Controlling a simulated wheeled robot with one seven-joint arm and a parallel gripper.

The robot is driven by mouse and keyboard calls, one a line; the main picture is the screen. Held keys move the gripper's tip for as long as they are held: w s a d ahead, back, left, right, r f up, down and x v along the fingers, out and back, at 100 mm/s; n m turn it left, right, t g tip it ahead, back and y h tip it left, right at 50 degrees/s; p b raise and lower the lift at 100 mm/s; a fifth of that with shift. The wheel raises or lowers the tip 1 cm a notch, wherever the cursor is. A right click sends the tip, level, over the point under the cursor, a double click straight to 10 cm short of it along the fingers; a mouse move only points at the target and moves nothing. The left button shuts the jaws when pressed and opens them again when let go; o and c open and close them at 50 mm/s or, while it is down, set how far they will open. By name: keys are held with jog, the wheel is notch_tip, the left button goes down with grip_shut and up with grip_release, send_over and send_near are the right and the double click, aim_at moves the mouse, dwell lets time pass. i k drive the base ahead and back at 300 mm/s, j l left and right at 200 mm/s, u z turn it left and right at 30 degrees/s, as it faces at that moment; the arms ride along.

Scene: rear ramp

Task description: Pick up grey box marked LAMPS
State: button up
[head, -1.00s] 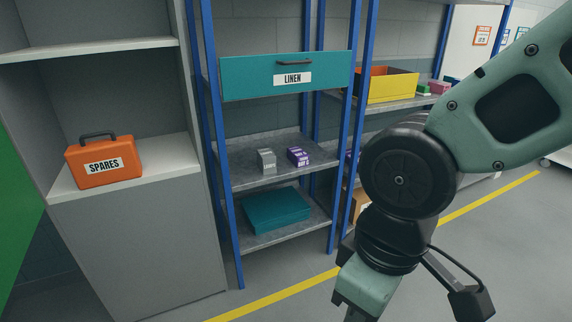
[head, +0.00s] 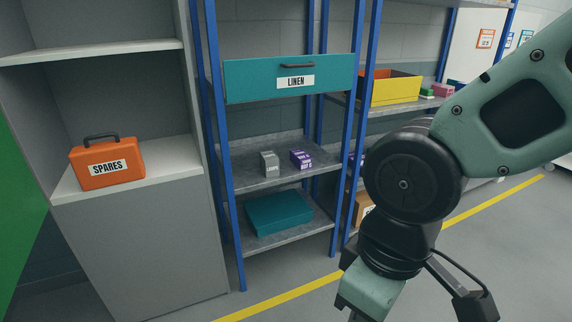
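A small grey box (head: 269,164) stands on the middle shelf of the blue-posted rack, below the teal drawer. It has a label on its front that is too small to read with certainty. A purple box (head: 301,160) stands just to its right, with a small gap between them. My arm fills the right side of the head view, well to the right of the grey box and nearer to me. The fingers of my gripper are out of the picture below the lower edge.
The teal LINEN drawer (head: 290,78) sits above the grey box. A teal bin (head: 278,213) is on the shelf below. An orange SPARES case (head: 107,163) stands in the grey cabinet (head: 150,250) at left. A yellow bin (head: 392,87) is at right. Floor before the rack looks clear.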

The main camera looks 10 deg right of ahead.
aim_at(269, 161)
jog(key=i+j+u, duration=0.2)
jog(key=i, duration=0.6)
jog(key=i+u, duration=0.25)
jog(key=i, duration=0.6)
